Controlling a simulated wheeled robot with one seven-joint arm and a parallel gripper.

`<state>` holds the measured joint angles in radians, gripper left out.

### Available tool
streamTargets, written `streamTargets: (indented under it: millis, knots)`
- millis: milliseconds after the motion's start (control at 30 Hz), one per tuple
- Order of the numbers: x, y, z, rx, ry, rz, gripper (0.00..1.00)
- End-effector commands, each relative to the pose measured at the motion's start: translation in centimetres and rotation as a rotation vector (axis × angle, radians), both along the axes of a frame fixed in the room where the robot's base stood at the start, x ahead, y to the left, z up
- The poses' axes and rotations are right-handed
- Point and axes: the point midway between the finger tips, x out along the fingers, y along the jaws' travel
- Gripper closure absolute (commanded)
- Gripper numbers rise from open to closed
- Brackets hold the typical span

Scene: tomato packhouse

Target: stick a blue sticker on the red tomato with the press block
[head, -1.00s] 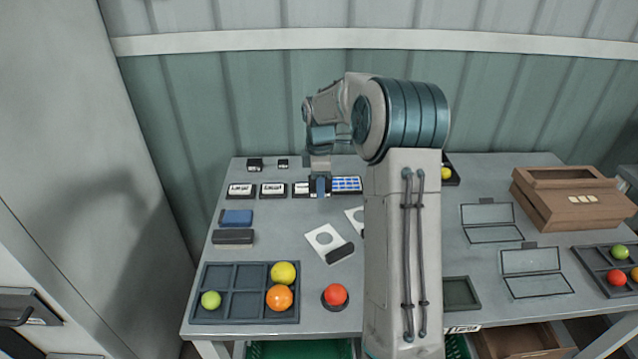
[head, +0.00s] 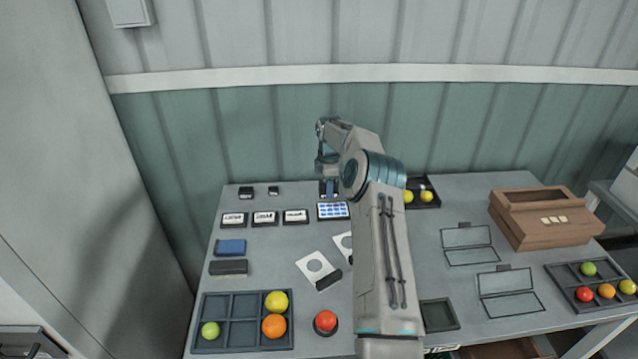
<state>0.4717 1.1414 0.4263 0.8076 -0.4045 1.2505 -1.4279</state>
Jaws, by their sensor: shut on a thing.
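The red tomato (head: 326,319) sits in a round dark holder (head: 326,332) near the table's front edge. The sheet with blue stickers (head: 334,211) lies at the right end of a row of label pads, towards the back. My gripper (head: 329,192) is over the back edge of this sheet, far behind the tomato. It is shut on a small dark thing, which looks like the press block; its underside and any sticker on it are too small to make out.
A dark tray (head: 235,306) holds green, yellow and orange tomatoes at front left. White cards with a round hole (head: 316,266) lie mid-table. Two small black blocks (head: 246,192) stand back left. A wooden box (head: 543,217) stands right. My arm covers part of the table.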

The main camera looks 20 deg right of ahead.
Motion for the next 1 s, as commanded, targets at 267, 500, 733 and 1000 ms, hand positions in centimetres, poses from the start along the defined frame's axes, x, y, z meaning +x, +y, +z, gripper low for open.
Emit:
streamTargets:
  millis: [267, 500, 733, 1000]
  knots:
    - [0.4, -2.1, -0.9, -0.002, 0.005, -0.017, 0.79]
    - [0.4, -2.2, -2.1, -0.001, 0.006, -0.018, 0.79]
    - [0.4, -2.1, -4.4, 0.000, 0.005, -0.019, 0.79]
    - [0.4, -2.1, -6.6, -0.002, 0.005, -0.018, 0.79]
